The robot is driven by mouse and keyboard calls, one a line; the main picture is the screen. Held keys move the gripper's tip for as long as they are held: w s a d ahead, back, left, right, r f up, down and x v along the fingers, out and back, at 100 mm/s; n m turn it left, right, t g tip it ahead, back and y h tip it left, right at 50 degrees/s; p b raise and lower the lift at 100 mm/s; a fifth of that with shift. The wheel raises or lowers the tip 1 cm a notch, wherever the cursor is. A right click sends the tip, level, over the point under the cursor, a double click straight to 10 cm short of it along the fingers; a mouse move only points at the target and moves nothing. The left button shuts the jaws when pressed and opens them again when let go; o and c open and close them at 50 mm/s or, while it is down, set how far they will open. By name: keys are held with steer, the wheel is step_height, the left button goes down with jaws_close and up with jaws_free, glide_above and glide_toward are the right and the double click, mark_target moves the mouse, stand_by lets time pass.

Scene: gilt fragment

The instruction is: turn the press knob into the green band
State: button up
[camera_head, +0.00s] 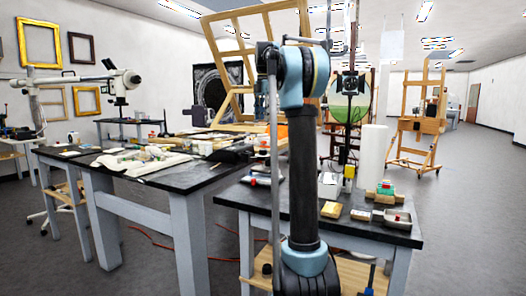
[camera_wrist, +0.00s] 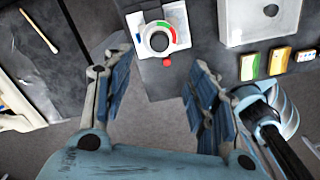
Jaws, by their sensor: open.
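Which way the knob points is too small to tell. A red button or lamp (camera_wrist: 167,62) is just below the panel. My gripper (camera_wrist: 158,65) is open, its fingers apart at either side below the dial, with nothing between them. I cannot pick out the knob in the head view.
A wooden stick (camera_wrist: 40,31) lies at left. In the head view, my arm blocks part of the right black table (camera_head: 245,196); a white cylinder (camera_head: 372,155) stands there.

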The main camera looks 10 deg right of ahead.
mark_target(263, 152)
step_height(263, 152, down, 15)
steer(key=shift+a+f, duration=0.15)
stand_by(0.4)
steer(key=c, duration=1.1)
